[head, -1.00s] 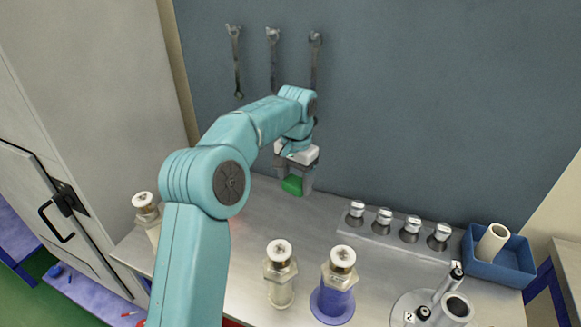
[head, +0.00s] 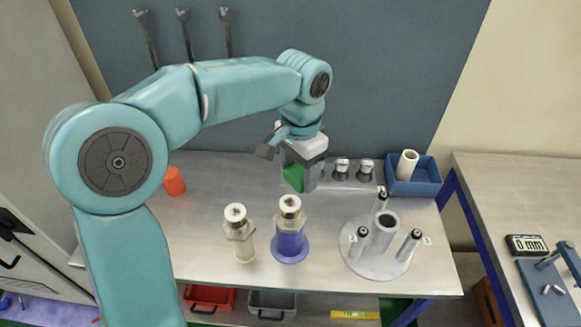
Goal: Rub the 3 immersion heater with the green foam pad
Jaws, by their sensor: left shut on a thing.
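My left gripper (head: 302,172) is shut on the green foam pad (head: 293,178), above the back part of the metal table. At the table's right, a round grey base (head: 358,266) carries a hollow grey tube (head: 383,229) with slim grey black-topped rods around it, apparently the immersion heaters. A front-left rod (head: 361,240) has a tag reading 2. The front-right rod (head: 408,247) has a tag that looks like 3 but is small. A back rod (head: 380,203) has a tag I cannot read clearly. The pad is apart from the rods, to their left and behind. My right gripper is out of view.
A blue-based capped cylinder (head: 289,243) and a clear capped one (head: 241,245) stand mid-table. A blue bin (head: 425,186) holds a white tube (head: 407,164). An orange object (head: 174,181) lies at left.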

